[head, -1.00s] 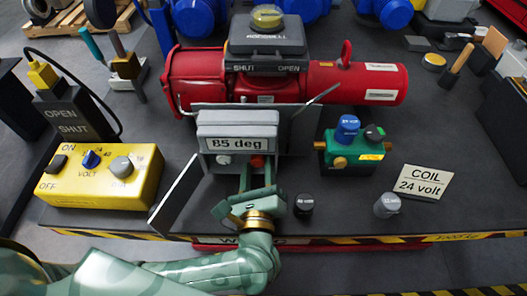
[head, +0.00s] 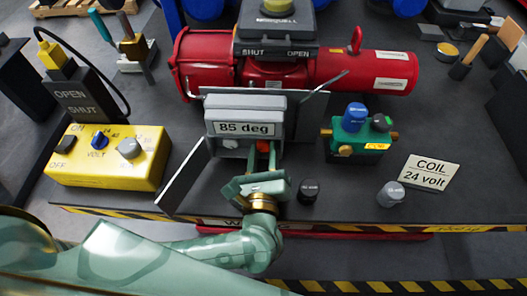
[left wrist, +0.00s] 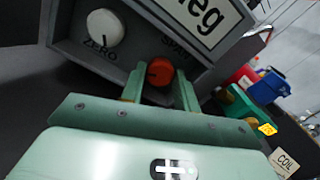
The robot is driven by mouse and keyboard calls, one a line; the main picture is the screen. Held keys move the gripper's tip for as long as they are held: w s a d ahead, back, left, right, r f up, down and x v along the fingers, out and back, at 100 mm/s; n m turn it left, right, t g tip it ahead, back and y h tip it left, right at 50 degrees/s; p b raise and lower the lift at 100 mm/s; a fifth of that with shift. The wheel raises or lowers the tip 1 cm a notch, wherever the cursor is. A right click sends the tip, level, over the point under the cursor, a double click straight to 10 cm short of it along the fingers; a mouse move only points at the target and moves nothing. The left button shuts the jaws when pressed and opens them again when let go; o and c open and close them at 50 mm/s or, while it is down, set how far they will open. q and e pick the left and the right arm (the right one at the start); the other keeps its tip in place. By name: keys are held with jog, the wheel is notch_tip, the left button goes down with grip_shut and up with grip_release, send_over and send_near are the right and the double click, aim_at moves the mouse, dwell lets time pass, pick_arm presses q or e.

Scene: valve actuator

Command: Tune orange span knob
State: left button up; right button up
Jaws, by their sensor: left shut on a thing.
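The orange span knob (left wrist: 160,72) sits on the grey positioner box under its display, beside the word SPAN. In the head view the knob (head: 263,146) shows as a small orange patch. My left gripper (head: 262,157) reaches up to it from below, and its fingers stand on both sides of the knob. In the left wrist view the gripper (left wrist: 160,88) is shut on the knob. The white zero knob (left wrist: 105,27) is to the left of it. The display (head: 248,129) reads 85 deg. My right gripper is not in view.
An open grey cover (head: 184,176) stands left of the box. A yellow control box (head: 110,158) is at the left, a green solenoid valve (head: 358,142) at the right. Two loose knobs, black (head: 308,191) and grey (head: 390,194), stand near the table's front edge.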

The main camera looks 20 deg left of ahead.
pick_arm(q)
jog(key=m+p, duration=0.2)
jog(key=m, duration=0.3)
jog(key=shift+r, duration=0.1)
jog(key=shift+m+p, duration=1.45)
jog(key=shift+m, duration=0.75)
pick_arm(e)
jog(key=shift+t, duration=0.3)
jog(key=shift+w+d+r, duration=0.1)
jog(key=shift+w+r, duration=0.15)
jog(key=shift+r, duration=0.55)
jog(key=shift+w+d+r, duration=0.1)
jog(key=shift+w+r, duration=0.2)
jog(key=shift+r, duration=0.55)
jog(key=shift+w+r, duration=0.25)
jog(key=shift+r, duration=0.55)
pick_arm(q)
jog(key=o, duration=0.7)
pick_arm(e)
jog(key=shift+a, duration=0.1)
pick_arm(q)
jog(key=shift+s+f, duration=0.1)
jog(key=shift+f, duration=0.1)
